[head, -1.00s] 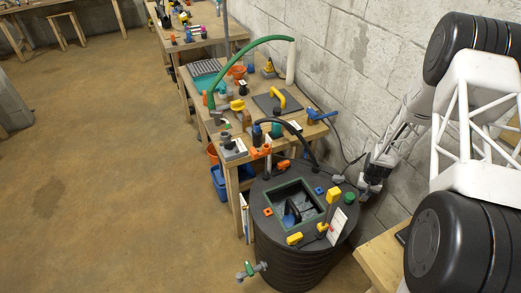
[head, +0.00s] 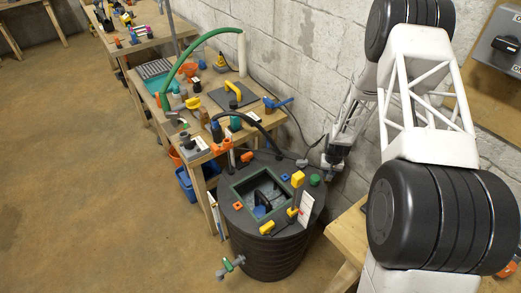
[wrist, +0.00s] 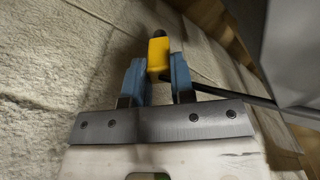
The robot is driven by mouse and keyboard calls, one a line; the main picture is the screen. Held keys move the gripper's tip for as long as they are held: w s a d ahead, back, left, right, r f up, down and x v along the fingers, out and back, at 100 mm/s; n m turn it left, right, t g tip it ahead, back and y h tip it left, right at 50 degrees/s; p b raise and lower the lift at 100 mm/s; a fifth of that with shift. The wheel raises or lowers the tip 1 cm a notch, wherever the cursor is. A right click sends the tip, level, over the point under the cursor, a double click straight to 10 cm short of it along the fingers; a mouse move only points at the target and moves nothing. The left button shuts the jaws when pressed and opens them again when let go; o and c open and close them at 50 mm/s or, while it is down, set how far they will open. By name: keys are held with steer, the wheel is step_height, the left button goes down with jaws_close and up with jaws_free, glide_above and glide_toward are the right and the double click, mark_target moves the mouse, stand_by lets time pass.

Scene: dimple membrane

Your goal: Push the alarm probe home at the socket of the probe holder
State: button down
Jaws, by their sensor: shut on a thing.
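My gripper (wrist: 158,76) has its blue fingers shut on a yellow piece with a dark end (wrist: 158,50), which looks like the alarm probe. In the head view my gripper (head: 335,157) is by the block wall, right of and behind the round black tank (head: 270,250); what it holds is too small to make out there. On the tank's lid a yellow block on a post (head: 297,179) stands beside a white card (head: 306,207), with a yellow-orange piece (head: 293,212) below it. I cannot tell which part is the probe holder, and no socket shows clearly.
The tank's lid has a square green-framed opening (head: 236,192) and a green cap (head: 315,180). A workbench (head: 190,125) with tools and a green hose (head: 190,60) stands left. A wooden table (head: 345,240) is at right. In the wrist view a dark rod or cable (wrist: 235,97) passes right of the fingers.

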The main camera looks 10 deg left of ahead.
stand_by(0.4)
steer(key=s+a+r+n, duration=0.1)
steer(key=a+r, duration=0.4)
steer(key=r, duration=0.4)
steer(key=a+r, duration=0.6)
steer(key=r, duration=0.3)
steer(key=s+a+r, duration=0.3)
steer(key=a+r, duration=0.3)
steer(key=a, duration=0.4)
steer(key=s+a+r+n, duration=0.1)
steer(key=s+a+r, duration=0.2)
steer(key=a+r, duration=0.4)
steer(key=s+a+r+n, duration=0.1)
steer(key=s+a+r, duration=0.2)
steer(key=a+r, duration=0.4)
steer(key=a, duration=0.7)
steer(key=shift+s+a, duration=0.15)
steer(key=shift+a, duration=0.25)
steer(key=shift+f, duration=0.1)
steer(key=shift+f, duration=2.6)
steer(key=shift+f, duration=1.6)
